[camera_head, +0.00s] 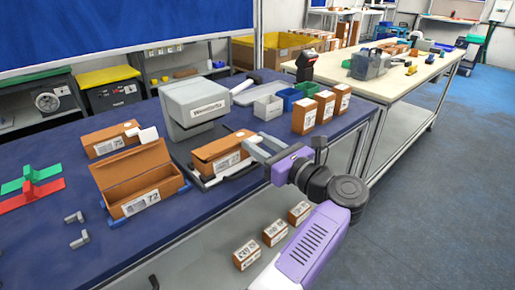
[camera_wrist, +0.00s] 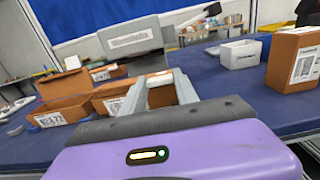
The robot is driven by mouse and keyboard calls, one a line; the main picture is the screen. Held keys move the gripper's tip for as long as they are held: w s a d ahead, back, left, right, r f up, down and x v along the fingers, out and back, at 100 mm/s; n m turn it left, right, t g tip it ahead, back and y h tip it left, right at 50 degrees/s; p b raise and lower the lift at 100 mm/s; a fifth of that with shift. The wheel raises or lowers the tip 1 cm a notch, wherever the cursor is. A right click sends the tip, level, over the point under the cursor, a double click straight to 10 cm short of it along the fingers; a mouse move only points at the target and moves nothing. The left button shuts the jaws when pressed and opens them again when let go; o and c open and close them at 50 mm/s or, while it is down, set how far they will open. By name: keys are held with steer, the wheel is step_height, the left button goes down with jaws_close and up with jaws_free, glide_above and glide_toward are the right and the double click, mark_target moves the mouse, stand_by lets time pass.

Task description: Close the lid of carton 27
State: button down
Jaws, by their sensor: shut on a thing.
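A brown carton (camera_head: 222,152) with a white label sits on a grey tray in front of the grey Weightronix-like machine; its number is too small to read surely. Its lid looks down or nearly down. My gripper (camera_head: 255,143) is at this carton's right end, its fingers on the lid's edge. In the wrist view, the fingers (camera_wrist: 160,84) have brown cardboard between them, and part of the carton (camera_wrist: 112,98) shows to their left. A second carton (camera_head: 140,182), labelled 72, stands open at the left, its lid raised at the back; it also shows in the wrist view (camera_wrist: 62,105).
Another brown carton (camera_head: 110,140) lies behind the open one. The grey machine (camera_head: 195,105) stands close behind my gripper. Small cartons (camera_head: 305,116) and bins (camera_head: 268,107) stand to the right. Grey fittings and red and green pieces lie at the left on the blue table (camera_head: 60,255).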

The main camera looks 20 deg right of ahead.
steer(key=shift+f, duration=1.3)
steer(key=c, duration=0.9)
jaws_free()
steer(key=shift+s+r, duration=0.1)
steer(key=shift+r, duration=0.1)
steer(key=v, duration=0.7)
steer(key=shift+s+d+r, duration=0.1)
steer(key=shift+s+d, duration=0.05)
steer(key=shift+s, duration=0.15)
